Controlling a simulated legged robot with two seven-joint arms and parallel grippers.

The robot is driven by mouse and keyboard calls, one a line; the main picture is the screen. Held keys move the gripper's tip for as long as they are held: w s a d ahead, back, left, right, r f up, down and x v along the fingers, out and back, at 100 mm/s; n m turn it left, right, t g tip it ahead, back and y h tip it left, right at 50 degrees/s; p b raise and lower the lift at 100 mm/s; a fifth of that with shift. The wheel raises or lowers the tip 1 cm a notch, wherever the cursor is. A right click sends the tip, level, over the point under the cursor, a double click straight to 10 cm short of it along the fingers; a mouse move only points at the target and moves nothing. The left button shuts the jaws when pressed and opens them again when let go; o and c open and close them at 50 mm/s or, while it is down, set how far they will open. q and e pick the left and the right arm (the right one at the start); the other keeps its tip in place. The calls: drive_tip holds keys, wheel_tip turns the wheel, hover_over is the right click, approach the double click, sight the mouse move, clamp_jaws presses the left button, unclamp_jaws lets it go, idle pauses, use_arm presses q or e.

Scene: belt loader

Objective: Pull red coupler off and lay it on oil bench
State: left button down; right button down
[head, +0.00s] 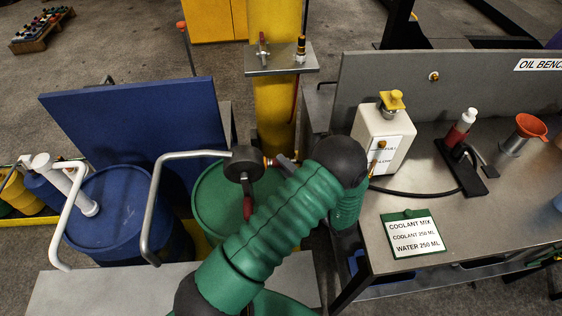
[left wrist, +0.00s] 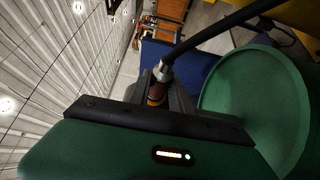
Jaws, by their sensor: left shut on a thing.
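My left gripper (head: 285,162) is mostly hidden behind my green arm in the head view, beside a round dark fitting (head: 243,165). In the left wrist view my left gripper (left wrist: 156,100) is shut on the red coupler (left wrist: 157,90), a small red and brass piece. A silver ferrule and a black hose (left wrist: 215,35) run from its top. A brass-orange end (head: 267,161) shows between gripper and fitting; I cannot tell whether the two are joined. The oil bench (head: 475,220) is the grey top at right, with its sign (head: 540,65) on the backboard. My right gripper is not in view.
The bench holds a white container (head: 380,140), a black stand with a red bottle (head: 460,135), an orange funnel (head: 529,127) and a coolant card (head: 411,233). A yellow post (head: 275,110) stands behind a green drum (head: 212,205). A blue drum (head: 120,210) stands left. The bench front is clear.

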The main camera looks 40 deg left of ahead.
use_arm(q)
drive_tip(key=shift+w+d+b, duration=0.35)
drive_tip(key=shift+w+d, duration=0.05)
drive_tip(key=shift+w, duration=0.15)
idle(1.1)
drive_tip(key=shift+w+d+b, duration=0.55)
drive_tip(key=shift+w+d, duration=0.35)
drive_tip(key=shift+w, duration=0.2)
